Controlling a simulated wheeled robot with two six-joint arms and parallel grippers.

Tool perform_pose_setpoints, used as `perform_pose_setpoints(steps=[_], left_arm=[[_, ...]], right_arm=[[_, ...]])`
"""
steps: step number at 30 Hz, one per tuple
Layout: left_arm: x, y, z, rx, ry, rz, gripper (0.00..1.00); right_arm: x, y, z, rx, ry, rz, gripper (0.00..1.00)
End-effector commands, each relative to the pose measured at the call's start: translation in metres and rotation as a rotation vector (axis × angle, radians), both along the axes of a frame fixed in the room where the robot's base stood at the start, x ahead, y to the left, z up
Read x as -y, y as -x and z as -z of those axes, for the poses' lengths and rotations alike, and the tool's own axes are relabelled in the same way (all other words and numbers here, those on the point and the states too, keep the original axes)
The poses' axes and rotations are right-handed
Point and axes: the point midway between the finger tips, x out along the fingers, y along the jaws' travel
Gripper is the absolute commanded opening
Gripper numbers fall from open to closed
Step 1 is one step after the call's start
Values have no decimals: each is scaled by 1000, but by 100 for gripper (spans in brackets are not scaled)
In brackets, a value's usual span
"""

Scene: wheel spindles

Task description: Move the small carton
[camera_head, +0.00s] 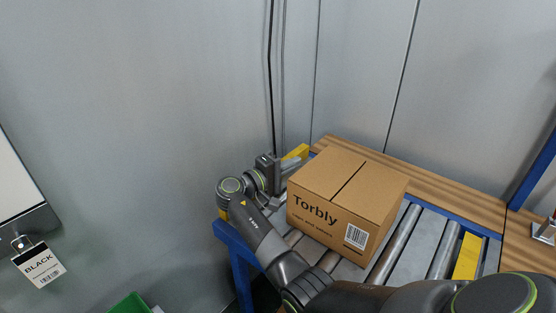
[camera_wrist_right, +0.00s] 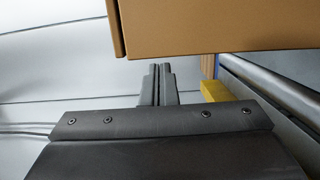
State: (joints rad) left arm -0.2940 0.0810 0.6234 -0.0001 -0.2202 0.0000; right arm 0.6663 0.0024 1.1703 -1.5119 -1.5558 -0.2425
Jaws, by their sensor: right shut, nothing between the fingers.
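The small carton (camera_head: 345,200) is a closed brown box printed "Torbly" with a barcode label. It sits on the roller conveyor (camera_head: 395,245) in the head view. In the right wrist view the carton (camera_wrist_right: 215,25) fills the top, with its lower edge and a corner showing. My right gripper (camera_head: 289,165) is at the carton's left side, towards the back. Its two fingers (camera_wrist_right: 160,72) are together and empty, just beyond the carton's corner in the wrist view. I cannot tell whether they touch the carton. My left gripper is out of view.
A wooden ledge (camera_head: 455,193) runs behind the rollers, against grey wall panels. Yellow blocks (camera_head: 467,257) sit at the conveyor's ends, and a blue frame (camera_head: 239,262) supports it. A tag reading "BLACK" (camera_head: 39,265) hangs at left. Bare rollers show to the carton's right.

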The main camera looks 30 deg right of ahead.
Motion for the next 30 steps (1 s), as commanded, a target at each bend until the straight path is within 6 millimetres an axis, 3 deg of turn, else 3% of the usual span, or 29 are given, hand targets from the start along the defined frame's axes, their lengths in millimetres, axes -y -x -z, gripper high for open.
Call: perform_pose_setpoints(steps=[6, 20, 23, 30], left_arm=[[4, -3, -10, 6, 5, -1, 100], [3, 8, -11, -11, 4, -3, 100], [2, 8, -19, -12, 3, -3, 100], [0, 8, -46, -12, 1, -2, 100]], right_arm=[[7, 15, -1, -1, 0, 1, 0], [8, 19, -1, 0, 0, 0, 0], [12, 27, -2, -2, 0, 1, 0], [31, 69, -4, -2, 0, 2, 0]])
